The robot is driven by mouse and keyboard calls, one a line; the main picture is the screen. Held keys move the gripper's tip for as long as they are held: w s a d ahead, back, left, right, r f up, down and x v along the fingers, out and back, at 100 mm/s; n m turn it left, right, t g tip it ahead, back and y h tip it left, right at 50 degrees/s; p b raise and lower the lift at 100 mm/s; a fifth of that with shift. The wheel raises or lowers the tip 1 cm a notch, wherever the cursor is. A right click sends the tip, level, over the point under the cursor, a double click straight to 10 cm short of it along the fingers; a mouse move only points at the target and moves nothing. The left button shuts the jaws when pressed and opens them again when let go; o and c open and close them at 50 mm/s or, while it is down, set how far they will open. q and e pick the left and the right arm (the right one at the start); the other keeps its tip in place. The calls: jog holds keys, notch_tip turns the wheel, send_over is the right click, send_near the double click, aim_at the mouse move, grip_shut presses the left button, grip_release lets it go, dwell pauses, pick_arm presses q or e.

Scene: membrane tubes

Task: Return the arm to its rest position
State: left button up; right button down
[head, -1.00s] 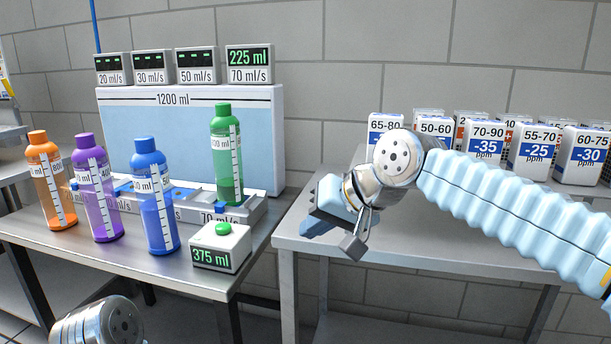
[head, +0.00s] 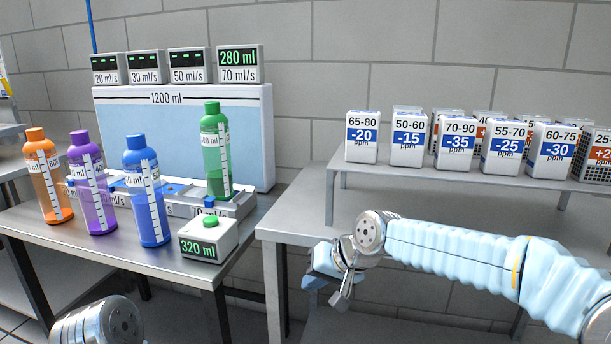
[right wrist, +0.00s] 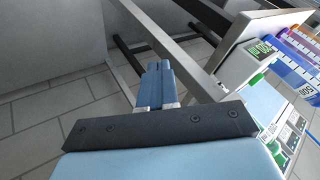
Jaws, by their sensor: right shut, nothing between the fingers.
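My right gripper (head: 322,280) hangs in front of the right table's near edge in the head view, at the end of a pale blue ribbed arm. In the right wrist view its blue fingers (right wrist: 155,86) are together with nothing between them, over the floor and table legs. My left arm shows only as a rounded metal joint (head: 98,325) at the bottom left of the head view; its gripper is out of frame.
The left table (head: 100,262) carries orange (head: 48,176), purple (head: 92,185), blue (head: 146,192) and green (head: 216,152) bottles, a large tank (head: 180,135) and a green-button box (head: 208,241) reading 320 ml. Several labelled boxes stand on the raised shelf (head: 400,176) of the right table.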

jog(key=s+d+f+m+g+h, duration=0.1)
jog(key=s+d+f, duration=0.1)
jog(key=f, duration=1)
jog(key=s+d+f+g, duration=0.1)
jog(key=d+f, duration=0.1)
jog(key=f, duration=1.1)
jog(key=s+d+f+g, duration=0.1)
jog(key=s+d+f, duration=0.1)
jog(key=s+f, duration=0.7)
jog(key=s+d+f+m+g+h, duration=0.1)
jog(key=s+d+f, duration=0.2)
jog(key=s+f, duration=0.6)
jog(key=s, duration=0.2)
jog(key=shift+s+f, duration=0.3)
jog(key=shift+s, duration=0.1)
